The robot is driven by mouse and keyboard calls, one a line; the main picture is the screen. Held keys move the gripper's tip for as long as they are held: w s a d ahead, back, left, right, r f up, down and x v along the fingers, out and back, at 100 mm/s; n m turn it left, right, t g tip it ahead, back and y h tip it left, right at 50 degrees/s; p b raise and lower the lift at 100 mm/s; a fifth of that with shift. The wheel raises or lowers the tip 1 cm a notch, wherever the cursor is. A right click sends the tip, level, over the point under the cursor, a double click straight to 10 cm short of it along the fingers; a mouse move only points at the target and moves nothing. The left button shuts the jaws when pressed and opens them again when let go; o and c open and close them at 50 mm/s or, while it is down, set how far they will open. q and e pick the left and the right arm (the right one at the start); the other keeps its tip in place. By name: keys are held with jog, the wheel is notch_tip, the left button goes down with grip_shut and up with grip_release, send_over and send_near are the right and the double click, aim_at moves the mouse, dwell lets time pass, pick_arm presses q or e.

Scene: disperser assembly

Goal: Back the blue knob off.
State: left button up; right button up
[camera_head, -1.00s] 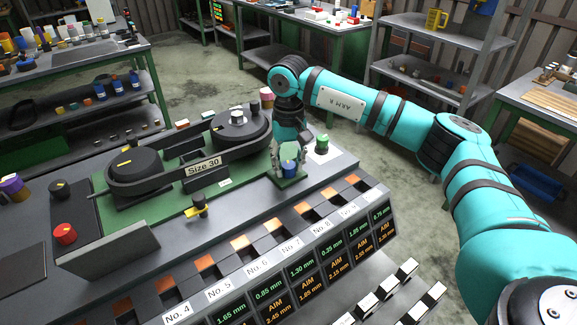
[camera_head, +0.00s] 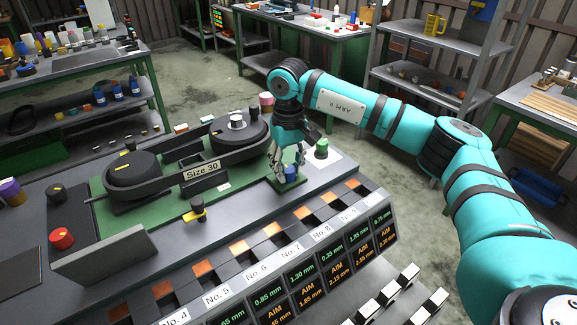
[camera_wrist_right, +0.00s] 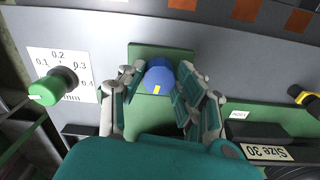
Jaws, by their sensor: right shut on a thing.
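The blue knob (camera_wrist_right: 159,77) sits over a small green plate (camera_wrist_right: 150,54) and has a yellow mark on its face. In the head view the knob (camera_head: 290,171) shows low between the fingers of my right gripper (camera_head: 288,165). In the right wrist view the fingers of my right gripper (camera_wrist_right: 158,92) stand on both sides of the knob and are shut on it. The finger pads partly hide its sides. My left gripper is not in view.
A green knob (camera_wrist_right: 46,92) with a printed scale stands beside the plate. The belt device marked Size 30 (camera_head: 203,168) is to the left. A row of numbered slots and displays (camera_head: 300,262) runs along the bench front. A yellow-and-black knob (camera_head: 197,210) stands nearby.

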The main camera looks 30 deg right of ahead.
aim_at(289, 169)
jog(key=o, duration=1.1)
jog(key=shift+o, duration=0.2)
notch_tip(289, 169, up, 12)
